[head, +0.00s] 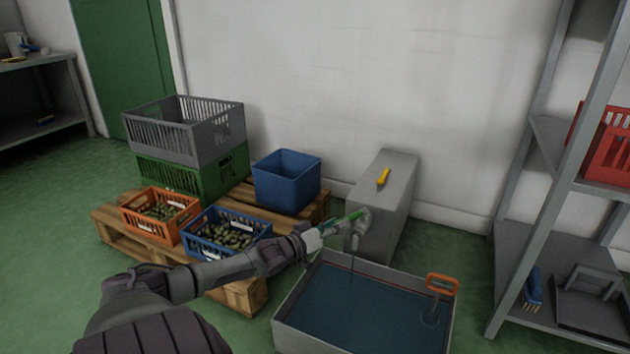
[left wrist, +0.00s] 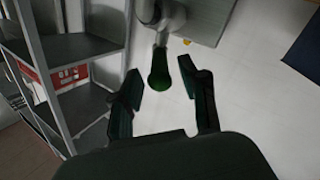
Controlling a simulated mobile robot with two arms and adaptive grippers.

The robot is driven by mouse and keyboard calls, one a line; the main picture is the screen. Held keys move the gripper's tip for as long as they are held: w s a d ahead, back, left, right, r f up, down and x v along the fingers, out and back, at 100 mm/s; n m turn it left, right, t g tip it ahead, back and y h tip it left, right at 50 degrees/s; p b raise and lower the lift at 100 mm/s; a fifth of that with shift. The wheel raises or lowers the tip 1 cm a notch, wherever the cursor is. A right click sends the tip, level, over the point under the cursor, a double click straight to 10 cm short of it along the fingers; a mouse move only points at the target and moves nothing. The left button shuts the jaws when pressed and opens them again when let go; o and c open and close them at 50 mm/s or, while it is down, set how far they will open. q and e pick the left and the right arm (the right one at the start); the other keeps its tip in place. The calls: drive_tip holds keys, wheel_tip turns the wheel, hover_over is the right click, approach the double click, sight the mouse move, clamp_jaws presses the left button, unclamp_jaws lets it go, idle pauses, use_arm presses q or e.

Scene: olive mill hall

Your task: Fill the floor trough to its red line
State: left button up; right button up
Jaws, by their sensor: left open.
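The floor trough (head: 281,322) is a grey open box with dark blue water in it. A thin stream of water (head: 352,268) falls from the tap into the trough. My left gripper (head: 340,222) is at the tap's green lever. In the left wrist view, the gripper (left wrist: 160,75) is open, with the green lever (left wrist: 160,68) between its fingers and a gap either side. My right gripper is not in view.
An orange-handled tool (head: 442,284) stands in the trough's right side. A yellow handle (head: 383,178) is on the pedestal. Left, a pallet (head: 243,293) bears olive crates (head: 160,212), a blue bin (head: 287,182) and stacked crates (head: 187,135). A metal shelf (head: 510,240) stands right.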

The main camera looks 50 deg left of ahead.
use_arm(q)
drive_tip(key=s, duration=1)
